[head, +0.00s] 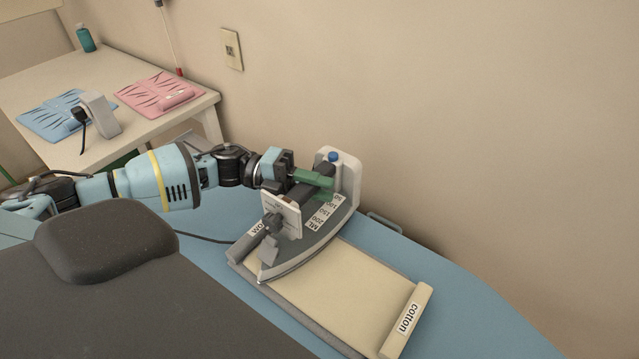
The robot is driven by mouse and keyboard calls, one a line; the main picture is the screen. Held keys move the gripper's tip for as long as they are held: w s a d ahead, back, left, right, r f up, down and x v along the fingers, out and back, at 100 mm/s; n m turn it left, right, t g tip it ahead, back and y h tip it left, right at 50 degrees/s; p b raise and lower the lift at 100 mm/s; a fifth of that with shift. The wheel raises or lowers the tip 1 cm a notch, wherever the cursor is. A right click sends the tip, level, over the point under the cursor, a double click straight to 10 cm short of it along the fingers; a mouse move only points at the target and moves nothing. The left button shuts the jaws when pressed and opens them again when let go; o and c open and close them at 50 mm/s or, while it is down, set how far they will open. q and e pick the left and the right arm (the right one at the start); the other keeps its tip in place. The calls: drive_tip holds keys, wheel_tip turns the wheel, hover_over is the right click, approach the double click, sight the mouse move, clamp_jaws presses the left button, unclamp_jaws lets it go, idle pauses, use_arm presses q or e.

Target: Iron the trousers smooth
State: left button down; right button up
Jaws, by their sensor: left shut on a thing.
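A grey-white iron (345,208) with a blue knob and a printed scale of numbers is over the blue ironing board (455,290). My left gripper (312,180) is shut on the iron's dark handle. The iron's tip points toward the lower left; I cannot tell whether its sole touches the cloth. A beige folded cloth (345,290), possibly the trousers, lies flat on the board with a rolled end labelled "cotton" (408,320). The iron hides its far left part, where a partly covered label begins with "wo". My right gripper is out of view.
A side table (60,80) at the upper left holds creased blue (50,118) and pink (150,95) folded cloths, a grey upright object with a black plug (100,112), and a teal bottle (85,38). A dark cord runs to the iron. A wall stands behind the board.

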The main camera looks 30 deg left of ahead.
sight(299, 201)
use_arm(q)
drive_tip(key=shift+s+r+p, duration=0.15)
drive_tip(key=shift+s+p, duration=0.15)
drive_tip(key=shift+s, duration=0.35)
drive_tip(key=shift+s+r+p, duration=0.15)
drive_tip(key=shift+s+p, duration=0.1)
drive_tip(key=shift+s, duration=0.4)
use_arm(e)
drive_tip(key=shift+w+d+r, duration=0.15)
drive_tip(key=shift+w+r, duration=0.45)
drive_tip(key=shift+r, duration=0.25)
use_arm(q)
drive_tip(key=shift+s+p, duration=0.4)
drive_tip(key=shift+s, duration=0.4)
drive_tip(key=shift+s+p, duration=0.35)
drive_tip(key=shift+s, duration=0.35)
drive_tip(key=shift+s+f, duration=0.1)
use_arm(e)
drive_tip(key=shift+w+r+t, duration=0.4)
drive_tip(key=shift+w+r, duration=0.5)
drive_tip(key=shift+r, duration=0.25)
